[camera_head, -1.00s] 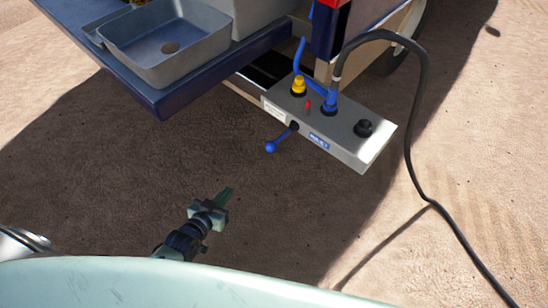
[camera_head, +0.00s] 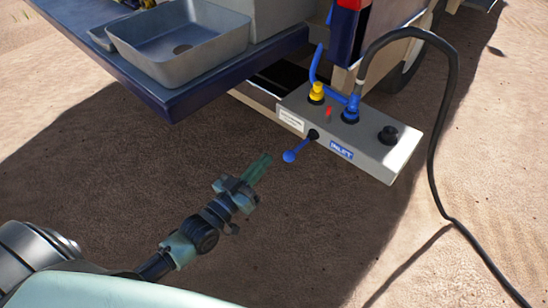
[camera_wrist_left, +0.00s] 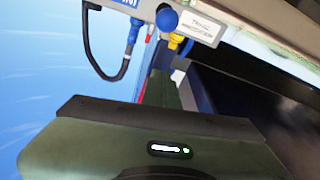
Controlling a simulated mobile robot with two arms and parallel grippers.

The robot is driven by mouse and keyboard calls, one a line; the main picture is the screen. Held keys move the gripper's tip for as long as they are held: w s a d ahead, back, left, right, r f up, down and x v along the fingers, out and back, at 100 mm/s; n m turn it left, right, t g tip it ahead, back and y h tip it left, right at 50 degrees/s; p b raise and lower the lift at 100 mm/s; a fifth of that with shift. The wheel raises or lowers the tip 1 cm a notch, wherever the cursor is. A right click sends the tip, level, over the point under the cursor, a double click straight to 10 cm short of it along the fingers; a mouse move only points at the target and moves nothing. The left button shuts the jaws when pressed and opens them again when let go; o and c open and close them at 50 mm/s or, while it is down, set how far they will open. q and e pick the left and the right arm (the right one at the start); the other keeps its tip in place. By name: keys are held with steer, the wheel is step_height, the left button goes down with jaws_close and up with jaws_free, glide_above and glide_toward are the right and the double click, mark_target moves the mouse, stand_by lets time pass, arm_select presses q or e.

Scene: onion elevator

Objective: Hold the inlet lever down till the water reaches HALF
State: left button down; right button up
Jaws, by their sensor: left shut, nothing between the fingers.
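In the left wrist view the blue ball (camera_wrist_left: 167,20) shows near the top, beyond the dark green gripper body (camera_wrist_left: 150,150). No water level or HALF mark shows in these frames. My right gripper is not in view.
On the box are a yellow fitting (camera_head: 316,93), a small red switch (camera_head: 329,114), a blue coupling (camera_head: 351,110) and a black cap (camera_head: 388,134). A black hose (camera_head: 433,150) loops down to the right. A grey sink (camera_head: 185,45) sits on a dark blue shelf (camera_head: 190,97) at upper left. Sandy ground is open below.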

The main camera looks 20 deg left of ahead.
arm_select(q)
steer(key=r, duration=0.1)
glide_above(284, 157)
step_height(284, 157, down, 3)
steer(key=shift+r+b, duration=0.1)
steer(key=shift+b, duration=0.75)
steer(key=shift+s+f, duration=0.15)
steer(key=shift+f, duration=0.3)
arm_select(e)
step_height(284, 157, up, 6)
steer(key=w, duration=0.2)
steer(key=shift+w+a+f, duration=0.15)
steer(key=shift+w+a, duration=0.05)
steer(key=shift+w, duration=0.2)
arm_select(q)
steer(key=shift+f, duration=0.1)
